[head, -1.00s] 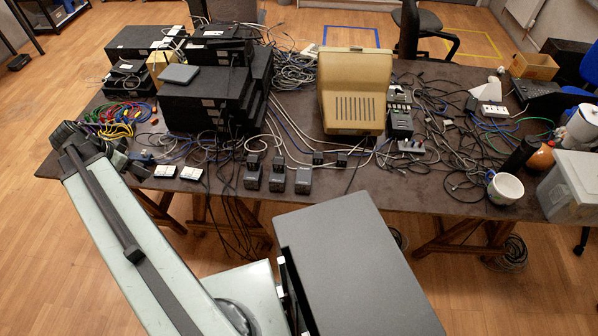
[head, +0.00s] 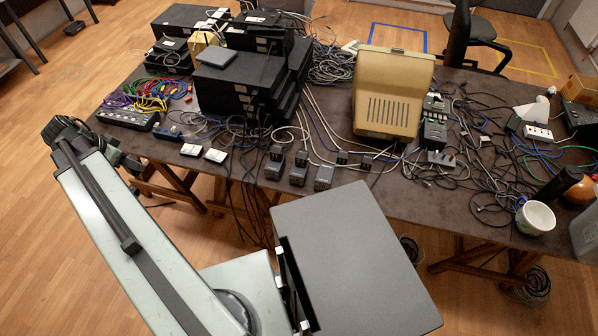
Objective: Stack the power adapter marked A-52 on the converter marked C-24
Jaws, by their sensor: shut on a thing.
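My gripper (head: 68,132) is at the far end of my arm, at the left, beyond the table's left front corner. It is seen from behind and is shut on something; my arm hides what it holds. Three grey-black converter-like blocks stand in a row near the table's front edge: left (head: 273,170), middle (head: 298,176) and right (head: 324,178). Small black adapters sit behind them: two close behind the left (head: 277,152) and middle (head: 302,156) blocks, two farther right (head: 342,157) (head: 367,161). Their marks are too small to read, so I cannot tell A-52 or C-24.
The dark table (head: 410,190) also bears two white-topped boxes (head: 191,150), a black equipment stack (head: 235,90), a beige monitor (head: 393,90), a power strip (head: 128,119) and a white cup (head: 535,217). Tangled cables cover its right side.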

